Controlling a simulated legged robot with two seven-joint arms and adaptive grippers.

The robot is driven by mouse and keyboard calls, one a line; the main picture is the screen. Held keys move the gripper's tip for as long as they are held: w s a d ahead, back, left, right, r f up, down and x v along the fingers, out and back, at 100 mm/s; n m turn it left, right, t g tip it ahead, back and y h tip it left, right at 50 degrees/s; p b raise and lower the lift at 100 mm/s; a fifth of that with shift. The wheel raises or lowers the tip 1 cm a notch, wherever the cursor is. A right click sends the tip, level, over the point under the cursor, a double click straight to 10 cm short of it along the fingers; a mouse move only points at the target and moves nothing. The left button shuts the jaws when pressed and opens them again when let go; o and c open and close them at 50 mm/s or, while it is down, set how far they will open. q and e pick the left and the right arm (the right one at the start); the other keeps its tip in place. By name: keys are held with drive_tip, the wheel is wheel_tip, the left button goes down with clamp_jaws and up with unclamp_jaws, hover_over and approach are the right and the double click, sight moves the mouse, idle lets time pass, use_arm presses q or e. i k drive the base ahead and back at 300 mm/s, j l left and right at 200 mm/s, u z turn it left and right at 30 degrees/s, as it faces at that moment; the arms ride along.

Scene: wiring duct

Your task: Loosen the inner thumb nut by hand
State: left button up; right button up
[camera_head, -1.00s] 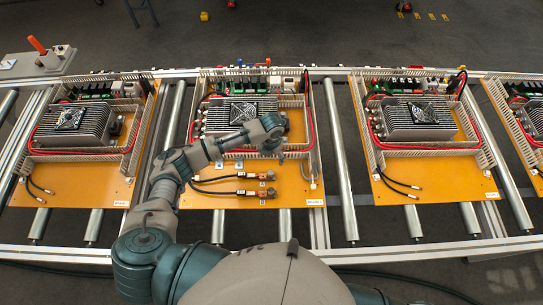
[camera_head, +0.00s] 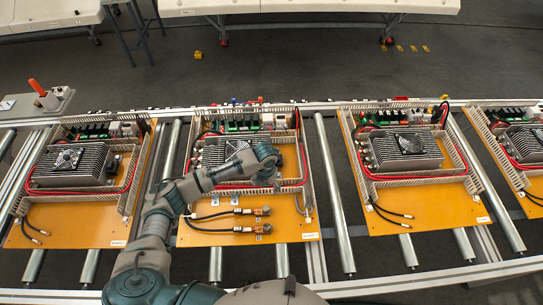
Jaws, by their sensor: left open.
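The middle orange board (camera_head: 200,236) carries a finned grey unit with a fan (camera_head: 237,149) inside slotted wiring duct (camera_head: 304,172). Two black cables end in orange and metal connectors on the bare front of the board, an upper one (camera_head: 262,211) and a lower one (camera_head: 263,229). Thumb nuts are too small to tell apart here. My left gripper (camera_head: 274,176) is open above the right end of the finned unit, inside the duct frame. Its fingers are small and partly hidden by the wrist, and I cannot tell whether they touch anything. My right gripper is not in view.
Similar boards stand left (camera_head: 75,236) and right (camera_head: 440,214) on the roller conveyor (camera_head: 337,200). A red cable (camera_head: 299,150) runs along the middle board's duct. A grey box with an orange handle (camera_head: 38,90) stands at the far left. White tables (camera_head: 300,5) are at the back.

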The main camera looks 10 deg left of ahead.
sight(266, 208)
drive_tip(key=k, duration=1.5)
